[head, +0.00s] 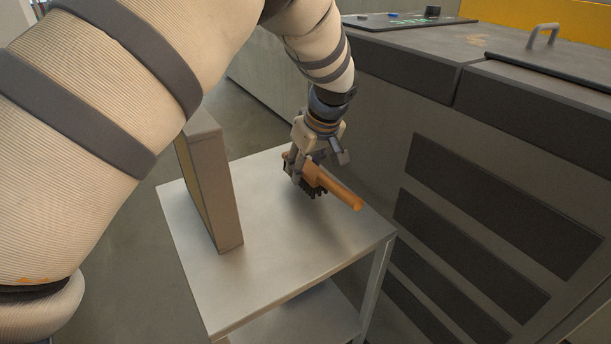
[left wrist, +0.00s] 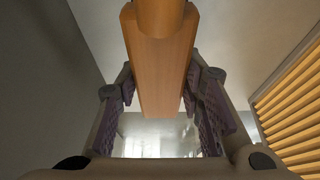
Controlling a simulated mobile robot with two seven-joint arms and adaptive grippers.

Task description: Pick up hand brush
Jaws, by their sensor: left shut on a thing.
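The hand brush (head: 336,189) has an orange-brown wooden body and handle with dark bristles on its underside. My left gripper (head: 299,170) is shut on the brush block, and the handle points to the lower right in the head view. The bristles look to be just above the metal table (head: 275,278); I cannot tell for sure whether they touch it. In the left wrist view the wooden body (left wrist: 160,70) lies between the two finger pads. My right gripper is not in view.
A box-like panel (head: 226,195) stands upright on the table, left of the brush. A large grey machine (head: 440,120) with dark slots and a handled lid (head: 545,60) rises close behind and to the right. The table's front part is clear.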

